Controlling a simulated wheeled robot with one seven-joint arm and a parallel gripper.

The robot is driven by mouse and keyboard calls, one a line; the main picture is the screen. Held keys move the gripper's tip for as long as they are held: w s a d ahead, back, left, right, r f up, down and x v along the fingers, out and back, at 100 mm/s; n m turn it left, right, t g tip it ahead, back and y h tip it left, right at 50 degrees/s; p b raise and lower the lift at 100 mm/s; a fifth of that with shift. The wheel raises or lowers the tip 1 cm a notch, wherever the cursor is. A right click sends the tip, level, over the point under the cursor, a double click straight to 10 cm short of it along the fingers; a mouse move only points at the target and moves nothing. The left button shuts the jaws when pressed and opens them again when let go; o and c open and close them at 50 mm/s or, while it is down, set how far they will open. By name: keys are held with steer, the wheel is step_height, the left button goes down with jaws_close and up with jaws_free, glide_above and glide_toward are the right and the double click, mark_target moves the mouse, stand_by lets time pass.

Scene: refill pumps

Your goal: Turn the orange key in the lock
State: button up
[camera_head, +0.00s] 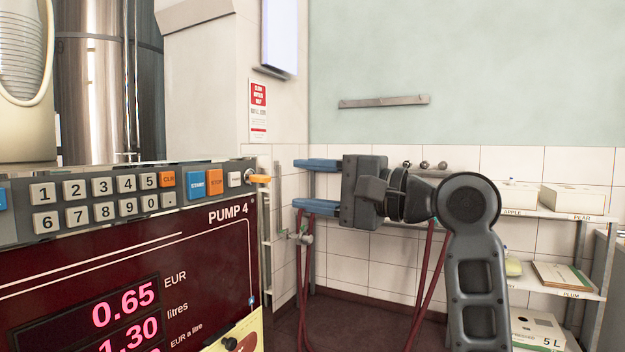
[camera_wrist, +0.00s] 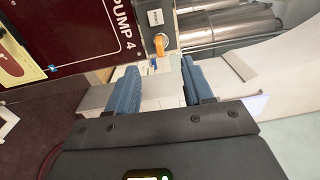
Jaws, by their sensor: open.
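The orange key (camera_head: 259,179) sticks out from the lock at the right end of the pump's keypad panel (camera_head: 110,196). In the wrist view the orange key (camera_wrist: 160,44) shows beyond the fingertips, near the white button. My gripper (camera_head: 306,184) is to the right of the key, with its two blue fingers pointing left. The fingers are apart and empty, with a gap between them and the key. In the wrist view my gripper (camera_wrist: 158,70) has its blue fingers spread, with the key between their lines. The lock face behind the key is hardly visible.
The dark red pump front (camera_head: 215,260) fills the lower left, with a yellow note (camera_head: 240,335) at its edge. Red hoses (camera_head: 303,260) hang behind my gripper. Shelves with boxes (camera_head: 575,200) stand at the right. The space between fingertips and key looks clear.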

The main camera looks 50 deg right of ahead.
mark_target(268, 179)
steer(key=w, duration=0.2)
steer(key=w+a+b, duration=0.1)
steer(key=w, duration=0.2)
steer(key=w+b, duration=0.1)
steer(key=w, duration=0.2)
steer(key=shift+w+a+r, duration=0.15)
steer(key=shift+a+r, duration=0.05)
steer(key=shift+a, duration=0.1)
steer(key=shift+c, duration=0.2)
jaws_close()
steer(key=shift+m+p, duration=0.3)
steer(key=shift+p, duration=0.2)
